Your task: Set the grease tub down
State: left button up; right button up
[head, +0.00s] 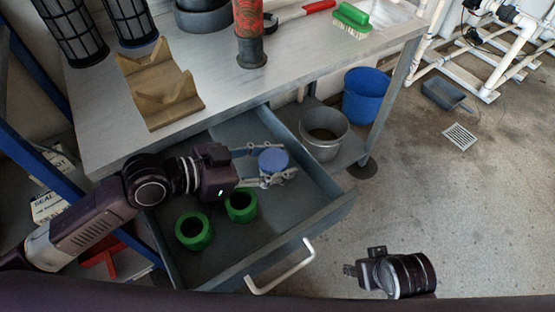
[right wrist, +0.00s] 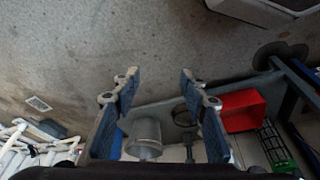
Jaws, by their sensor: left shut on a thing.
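The grease tub, with a round blue lid (head: 273,160), is between the fingers of my left gripper (head: 268,167). The gripper is shut on it, over the back right part of the open grey drawer (head: 278,239). The tub's sides are mostly hidden by the fingers. I cannot tell whether its base touches the drawer floor. My right wrist is at the lower right in the head view, over the floor. In the right wrist view my right gripper (right wrist: 158,88) has its fingers spread apart with nothing between them.
Two green rings (head: 194,231) (head: 241,205) lie in the drawer, left of the tub. The drawer handle (head: 282,270) sticks out in front. The workbench (head: 215,90) holds a wooden cradle (head: 158,85) and a green brush (head: 351,20). A metal bucket (head: 324,134) and blue bin (head: 367,96) stand beyond the drawer.

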pick_arm(q)
jog(key=o, duration=1.2)
